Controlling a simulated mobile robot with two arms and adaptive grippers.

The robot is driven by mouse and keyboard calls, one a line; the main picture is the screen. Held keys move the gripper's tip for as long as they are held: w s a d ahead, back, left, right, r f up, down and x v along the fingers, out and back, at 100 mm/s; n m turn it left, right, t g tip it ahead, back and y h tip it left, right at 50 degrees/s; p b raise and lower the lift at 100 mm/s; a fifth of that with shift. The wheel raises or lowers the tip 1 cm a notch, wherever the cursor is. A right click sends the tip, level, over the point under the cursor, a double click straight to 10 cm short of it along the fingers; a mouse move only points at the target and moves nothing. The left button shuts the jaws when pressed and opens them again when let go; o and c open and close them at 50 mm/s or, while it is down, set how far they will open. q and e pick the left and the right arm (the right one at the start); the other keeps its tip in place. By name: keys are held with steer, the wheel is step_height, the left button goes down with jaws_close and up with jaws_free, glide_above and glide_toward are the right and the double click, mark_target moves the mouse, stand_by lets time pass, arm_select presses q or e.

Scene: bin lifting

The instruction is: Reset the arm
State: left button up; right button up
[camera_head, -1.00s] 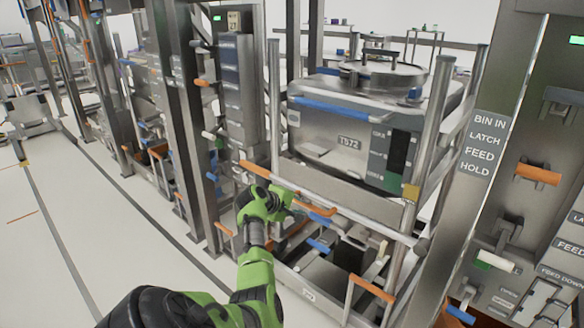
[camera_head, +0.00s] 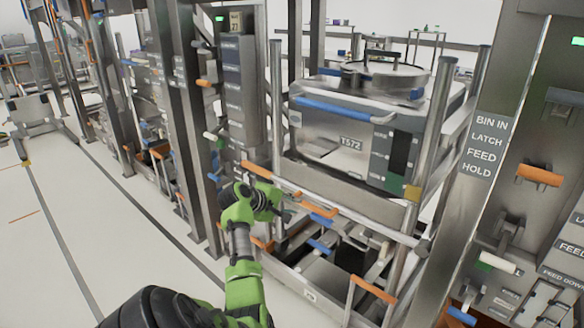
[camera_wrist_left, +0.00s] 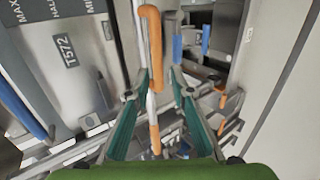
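My left arm, green and black, reaches in from the bottom of the head view. My left gripper (camera_head: 284,208) is at the front of the bin station, by a rail with orange grips (camera_head: 318,207). In the left wrist view the gripper (camera_wrist_left: 157,94) has its two teal-padded fingers spread apart. The orange-gripped rail (camera_wrist_left: 151,40) runs between the fingers in the picture; I see no finger closed on it, and its depth is unclear. The metal bin labelled T572 (camera_head: 345,160) sits upright in its frame behind the rail. My right gripper is not in view.
A post labelled BIN IN, LATCH, FEED, HOLD (camera_head: 484,145) stands to the right. A column with a green light (camera_head: 233,85) stands left of the bin. An orange-topped lower bar (camera_head: 373,289) juts out below. The white floor (camera_head: 120,240) on the left is open.

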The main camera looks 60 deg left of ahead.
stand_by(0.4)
arm_select(q)
steer(key=d+f+m+g, duration=0.25)
steer(key=d+f, duration=0.25)
steer(key=f, duration=0.6)
steer(key=d+f+m+g, duration=0.25)
steer(key=d+f, duration=0.25)
steer(key=f, duration=0.7)
steer(key=s+d+f+m+g, duration=0.1)
steer(key=s+d+f+m, duration=0.2)
steer(key=s+d+f, duration=0.3)
steer(key=s+d+f+m+g, duration=0.1)
steer(key=s+d+f+m, duration=0.25)
steer(key=f, duration=0.55)
steer(key=s+d+f+m+g, duration=0.1)
steer(key=s+d+f+m, duration=0.3)
steer(key=s+d, duration=0.4)
steer(key=s+d+f+m+g+h, duration=0.1)
steer(key=s+d+f+m, duration=0.3)
steer(key=s, duration=1)
steer(key=s+d+f+m+g+h+p, duration=0.1)
steer(key=s+d+f+m, duration=0.3)
steer(key=s+d+f, duration=0.5)
steer(key=s+d, duration=0.3)
steer(key=shift+d, duration=0.15)
